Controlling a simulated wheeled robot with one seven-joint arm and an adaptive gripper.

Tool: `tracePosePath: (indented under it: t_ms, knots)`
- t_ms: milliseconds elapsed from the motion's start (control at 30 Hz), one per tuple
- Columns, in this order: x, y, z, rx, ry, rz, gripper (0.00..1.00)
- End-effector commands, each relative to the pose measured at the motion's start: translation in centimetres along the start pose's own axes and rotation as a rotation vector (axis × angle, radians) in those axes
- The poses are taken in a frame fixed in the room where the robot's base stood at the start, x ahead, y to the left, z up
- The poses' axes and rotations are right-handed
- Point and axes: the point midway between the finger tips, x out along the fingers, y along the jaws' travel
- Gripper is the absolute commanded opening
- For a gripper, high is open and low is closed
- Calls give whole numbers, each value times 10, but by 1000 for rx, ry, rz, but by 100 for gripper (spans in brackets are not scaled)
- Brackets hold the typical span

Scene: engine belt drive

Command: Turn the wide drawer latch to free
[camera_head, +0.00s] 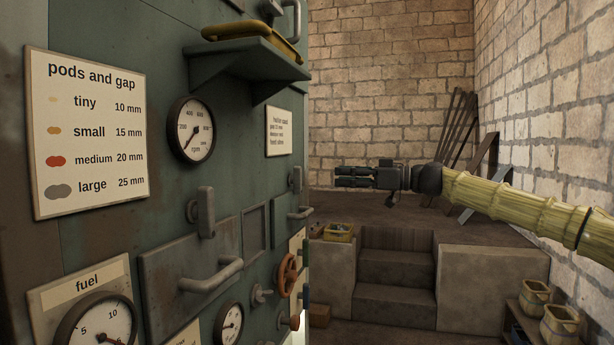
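The wide drawer (165,278) is a worn grey front low on the green machine, with a bar handle (218,275). Its latch (205,212) looks like an upright grey lever above the drawer's top edge. My gripper (340,177) is dark and points left, held in the air to the right of the machine, well apart from the latch. Its two fingers lie one above the other; I cannot tell how far apart they are. Nothing shows between them.
A second drawer handle (300,213) and a similar lever (297,179) sit farther along. A red handwheel (287,275) and a shelf (246,60) stick out from the machine. Stone steps (397,270) lie behind. Open air separates my gripper from the machine.

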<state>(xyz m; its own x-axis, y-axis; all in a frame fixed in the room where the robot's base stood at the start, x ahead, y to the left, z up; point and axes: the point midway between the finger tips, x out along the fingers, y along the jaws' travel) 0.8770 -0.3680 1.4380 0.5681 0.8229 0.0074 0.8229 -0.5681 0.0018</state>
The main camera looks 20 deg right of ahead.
Motion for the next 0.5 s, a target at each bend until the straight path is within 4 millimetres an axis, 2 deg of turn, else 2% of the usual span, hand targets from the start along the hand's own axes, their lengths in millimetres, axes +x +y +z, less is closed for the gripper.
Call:
tracePosePath:
  t_ms: [33, 200, 500]
  knots:
    - [13, -2, 0, 2, -5, -8, 37]
    - [49, -5, 0, 3, -7, -16, 37]
    - [91, -3, 2, 4, -5, -14, 37]
